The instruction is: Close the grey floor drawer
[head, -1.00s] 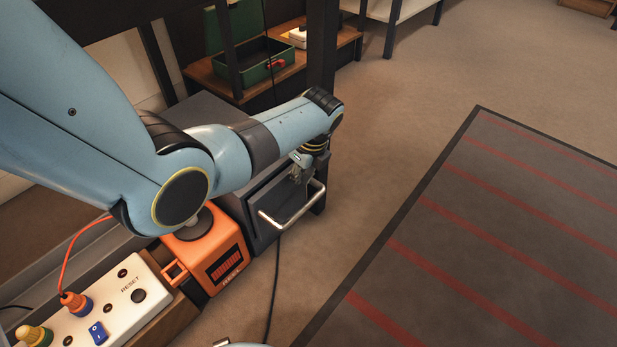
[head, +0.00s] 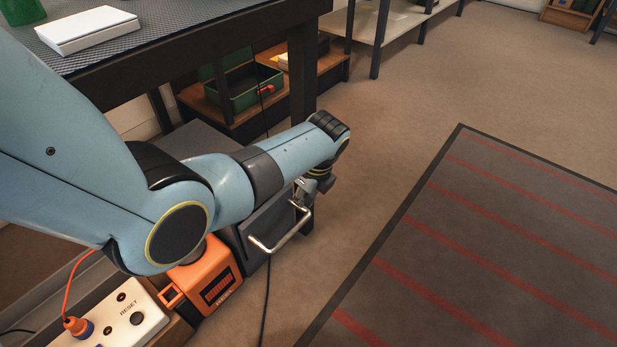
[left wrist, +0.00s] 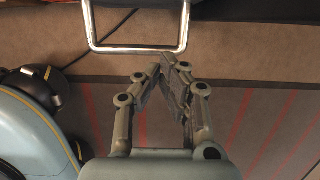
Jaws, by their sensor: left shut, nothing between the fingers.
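The grey floor drawer (head: 272,222) is in a low dark cabinet under the workbench, left of the middle in the head view. Its pale metal bar handle (head: 284,240) sticks out from the front, and the handle also shows at the top of the left wrist view (left wrist: 137,51). My left gripper (head: 302,194) is shut and empty near the far end of the handle, and its fingertips meet in the left wrist view (left wrist: 172,68) just below the bar. Contact cannot be told. My left arm hides part of the cabinet, and how far the drawer stands out is unclear.
An orange box (head: 204,284) and a white panel with a RESET label (head: 125,318) stand beside the cabinet at the near side. A black cable (head: 266,305) lies on the floor. A dark mat with red stripes (head: 480,240) covers the right; brown floor between is open.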

